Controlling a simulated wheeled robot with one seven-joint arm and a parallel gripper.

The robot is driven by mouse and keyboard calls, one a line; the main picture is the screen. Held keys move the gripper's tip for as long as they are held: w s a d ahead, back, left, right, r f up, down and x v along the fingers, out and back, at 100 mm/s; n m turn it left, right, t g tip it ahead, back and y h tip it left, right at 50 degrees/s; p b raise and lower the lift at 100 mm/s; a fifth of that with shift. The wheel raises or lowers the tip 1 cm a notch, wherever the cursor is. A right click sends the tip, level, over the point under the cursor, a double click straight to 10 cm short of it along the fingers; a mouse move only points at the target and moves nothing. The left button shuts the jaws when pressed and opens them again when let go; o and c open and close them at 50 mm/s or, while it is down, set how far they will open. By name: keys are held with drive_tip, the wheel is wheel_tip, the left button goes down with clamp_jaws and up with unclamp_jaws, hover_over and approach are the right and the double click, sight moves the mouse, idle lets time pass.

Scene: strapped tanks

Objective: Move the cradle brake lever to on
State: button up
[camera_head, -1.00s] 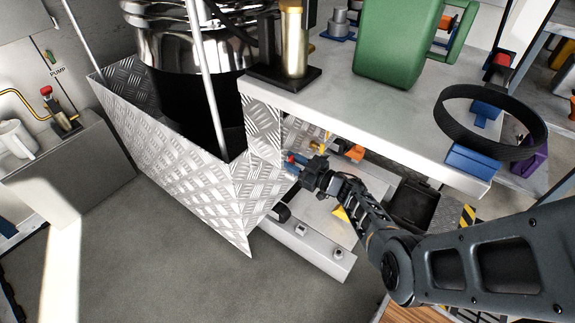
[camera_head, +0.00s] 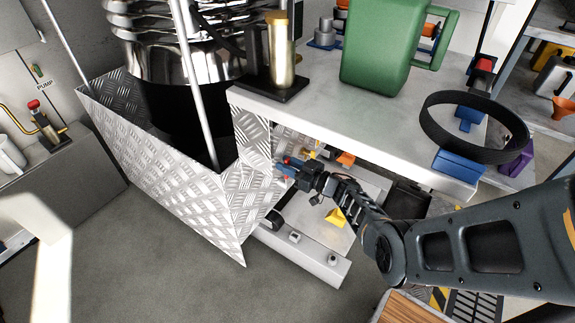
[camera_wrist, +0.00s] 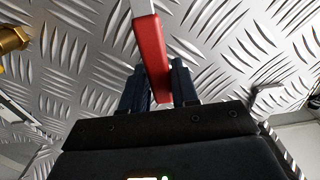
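The brake lever, a pale metal bar with a red handle (camera_wrist: 153,60), comes down from the top of the wrist view. The handle is tilted against the fingers. In the head view my gripper (camera_head: 285,169) is beside the right end of the tread-plate guard, below the grey tabletop. A bit of red (camera_head: 286,160) shows at its fingertips. The lever's pivot and any on/off marks are hidden.
The tread-plate guard (camera_head: 165,165) stands left of my gripper. The grey tabletop (camera_head: 385,130) overhangs it, bearing a green container (camera_head: 385,50) and a black ring (camera_head: 430,125). A metal beam (camera_head: 305,258) lies below. Open floor is at the lower left.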

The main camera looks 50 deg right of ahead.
drive_tip(key=o, duration=0.4)
drive_tip(key=shift+c, duration=0.2)
drive_tip(key=s+p, duration=0.2)
drive_tip(key=s, duration=0.5)
drive_tip(key=shift+s+d, duration=0.15)
drive_tip(key=shift+s, duration=0.25)
